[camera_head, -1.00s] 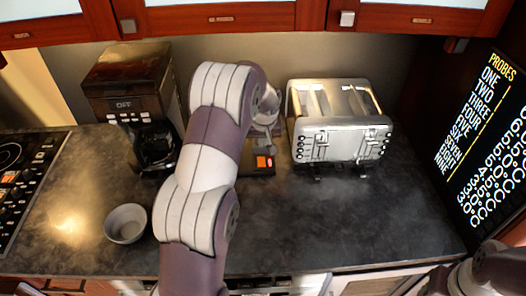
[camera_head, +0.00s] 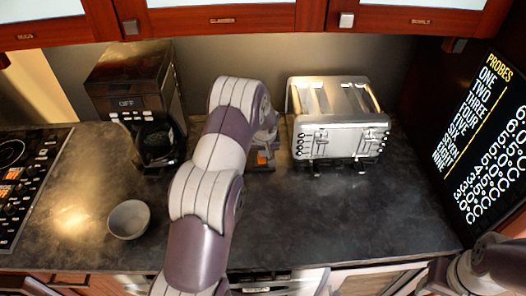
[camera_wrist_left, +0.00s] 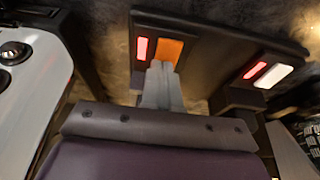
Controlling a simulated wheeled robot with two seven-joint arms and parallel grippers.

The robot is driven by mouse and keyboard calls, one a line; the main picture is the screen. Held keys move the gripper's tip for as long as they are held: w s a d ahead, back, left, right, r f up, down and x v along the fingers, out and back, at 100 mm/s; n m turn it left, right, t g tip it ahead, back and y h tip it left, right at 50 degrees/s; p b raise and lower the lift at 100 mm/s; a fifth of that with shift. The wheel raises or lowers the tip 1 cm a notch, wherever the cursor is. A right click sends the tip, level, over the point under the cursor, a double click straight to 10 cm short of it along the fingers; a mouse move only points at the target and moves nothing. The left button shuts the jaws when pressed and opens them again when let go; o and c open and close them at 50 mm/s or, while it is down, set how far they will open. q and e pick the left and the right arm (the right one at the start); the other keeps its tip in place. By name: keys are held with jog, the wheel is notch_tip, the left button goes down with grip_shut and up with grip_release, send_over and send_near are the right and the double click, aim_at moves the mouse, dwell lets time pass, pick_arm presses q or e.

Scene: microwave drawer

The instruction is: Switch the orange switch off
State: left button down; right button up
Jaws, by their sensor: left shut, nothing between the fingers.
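The orange switch (camera_wrist_left: 168,51) is on a dark switch panel (camera_wrist_left: 215,40). A red light sits at its left side in the left wrist view. A white switch (camera_wrist_left: 274,75) with a red light is farther right on the same panel. My left gripper (camera_wrist_left: 160,68) is shut and empty, its fingertips at the lower edge of the orange switch; whether they touch cannot be told. In the head view, a bit of the orange switch (camera_head: 262,157) shows beside my left arm, which hides most of the panel. My right gripper is not in view; only part of my right arm shows.
A silver toaster (camera_head: 338,130) stands right of the panel and a coffee machine (camera_head: 130,90) stands left. A grey bowl (camera_head: 129,220) and a stove (camera_head: 25,185) are at the left. Cabinets (camera_head: 230,18) hang above.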

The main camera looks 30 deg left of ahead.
pick_arm(q)
jog(key=shift+s+f, duration=0.1)
jog(key=shift+f, duration=0.05)
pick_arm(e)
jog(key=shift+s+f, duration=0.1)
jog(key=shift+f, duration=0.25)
pick_arm(q)
jog(key=shift+f, duration=0.15)
jog(key=shift+s+d, duration=0.1)
jog(key=shift+s, duration=0.05)
jog(key=shift+s+d+f+b, duration=0.2)
jog(key=shift+s+b, duration=0.1)
jog(key=shift+s, duration=0.05)
jog(key=shift+s+d, duration=0.2)
jog(key=shift+s, duration=0.2)
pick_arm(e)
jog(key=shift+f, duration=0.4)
pick_arm(q)
jog(key=shift+r, duration=0.15)
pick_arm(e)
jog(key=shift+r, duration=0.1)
